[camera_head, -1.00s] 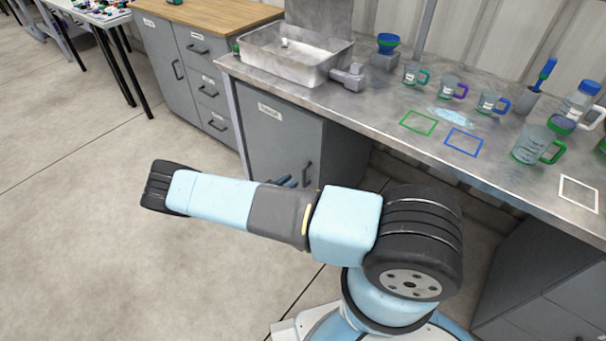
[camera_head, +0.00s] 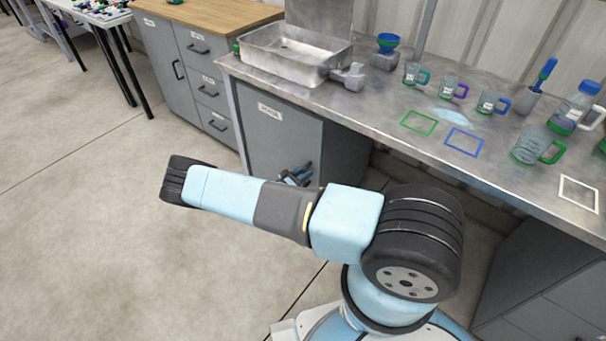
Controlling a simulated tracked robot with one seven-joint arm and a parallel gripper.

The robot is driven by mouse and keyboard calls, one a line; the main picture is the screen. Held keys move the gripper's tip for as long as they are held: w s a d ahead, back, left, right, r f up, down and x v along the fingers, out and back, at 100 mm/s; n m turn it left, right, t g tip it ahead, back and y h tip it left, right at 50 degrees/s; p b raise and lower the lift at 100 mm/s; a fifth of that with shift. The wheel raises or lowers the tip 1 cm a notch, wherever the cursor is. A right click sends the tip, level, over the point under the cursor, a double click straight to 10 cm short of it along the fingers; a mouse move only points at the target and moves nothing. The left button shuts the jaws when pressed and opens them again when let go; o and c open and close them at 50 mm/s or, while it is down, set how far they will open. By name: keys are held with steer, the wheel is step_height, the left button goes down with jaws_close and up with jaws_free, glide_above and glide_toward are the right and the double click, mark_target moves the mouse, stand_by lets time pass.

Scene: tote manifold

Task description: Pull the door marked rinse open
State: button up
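A grey cabinet door (camera_head: 272,142) stands under the sink end of the metal bench. It looks shut. A white label (camera_head: 270,112) is at its upper left, too small to read surely, so I cannot confirm that it says rinse. My gripper (camera_head: 302,173) shows only in part above my blue and grey arm, at the door's lower right where the dark handle is. The handle is mostly covered by the gripper. I cannot tell whether the fingers touch the handle, are around it, or are open or shut.
The metal bench (camera_head: 395,112) holds a sink (camera_head: 297,55), several measuring cups and green, blue and white outlines. A drawer cabinet with a wooden top (camera_head: 210,14) stands to the left. The concrete floor (camera_head: 90,230) is clear at the left.

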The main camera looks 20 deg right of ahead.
jaws_close()
